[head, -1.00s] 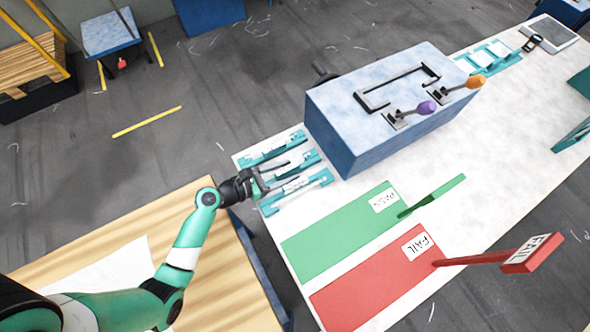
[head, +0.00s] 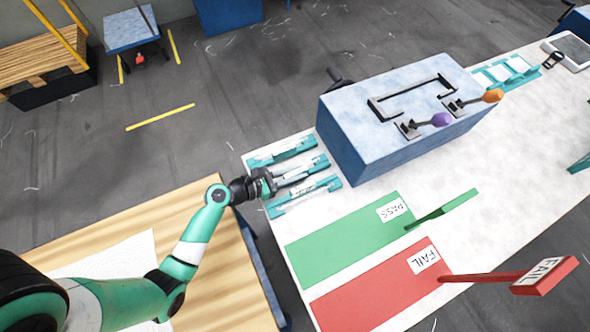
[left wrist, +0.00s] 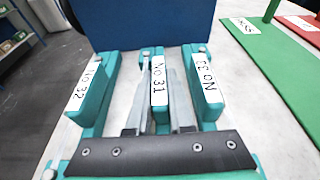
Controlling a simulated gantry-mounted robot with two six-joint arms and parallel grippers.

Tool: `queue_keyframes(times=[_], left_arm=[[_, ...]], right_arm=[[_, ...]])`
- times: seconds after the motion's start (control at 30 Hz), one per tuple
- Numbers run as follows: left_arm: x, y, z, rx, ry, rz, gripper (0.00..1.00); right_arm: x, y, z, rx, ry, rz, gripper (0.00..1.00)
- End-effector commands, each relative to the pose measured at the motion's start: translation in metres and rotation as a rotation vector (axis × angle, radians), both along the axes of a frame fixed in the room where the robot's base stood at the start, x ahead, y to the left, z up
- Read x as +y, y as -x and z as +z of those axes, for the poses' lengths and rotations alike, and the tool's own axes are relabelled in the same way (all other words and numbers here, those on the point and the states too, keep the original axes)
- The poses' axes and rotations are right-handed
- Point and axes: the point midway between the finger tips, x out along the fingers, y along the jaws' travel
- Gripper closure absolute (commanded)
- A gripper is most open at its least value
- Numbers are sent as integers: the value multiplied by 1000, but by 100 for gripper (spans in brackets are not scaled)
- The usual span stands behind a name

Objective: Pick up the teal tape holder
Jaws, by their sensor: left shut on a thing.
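Three teal tape holders with white labels lie side by side at the white table's near left end. The middle holder (left wrist: 159,95), labelled No 31, is between the fingers of my left gripper (head: 285,179), which is shut on it. In the left wrist view the gripper's two grey fingers (left wrist: 161,103) lie along both its sides. The No 32 holder (left wrist: 94,90) is to its left and the No 33 holder (left wrist: 205,88) to its right, both apart from the fingers. I cannot tell whether the held holder touches the table. My right gripper is not in view.
A blue box (head: 350,145) with purple and orange levers stands just beyond the holders. A green PASS mat (head: 340,245) and a red FAIL mat (head: 375,290) lie nearer, to the right. More teal pieces (head: 507,72) sit at the far end.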

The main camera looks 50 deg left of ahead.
Motion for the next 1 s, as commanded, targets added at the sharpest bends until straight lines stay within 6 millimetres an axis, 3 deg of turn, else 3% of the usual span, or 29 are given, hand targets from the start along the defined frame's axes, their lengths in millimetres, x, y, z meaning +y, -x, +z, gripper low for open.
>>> queue_keyframes(times=[0.17,0.33,0.6,0.8,1.0], left_arm=[[0,0,10,-1,-1,0,100],[0,0,39,-3,-2,-1,100],[-42,40,105,1,0,-5,100],[-82,79,122,3,1,-8,100],[-99,96,130,1,1,-3,100]], right_arm=[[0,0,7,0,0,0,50],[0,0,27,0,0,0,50],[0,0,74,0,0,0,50],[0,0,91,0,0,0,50],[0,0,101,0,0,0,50]])
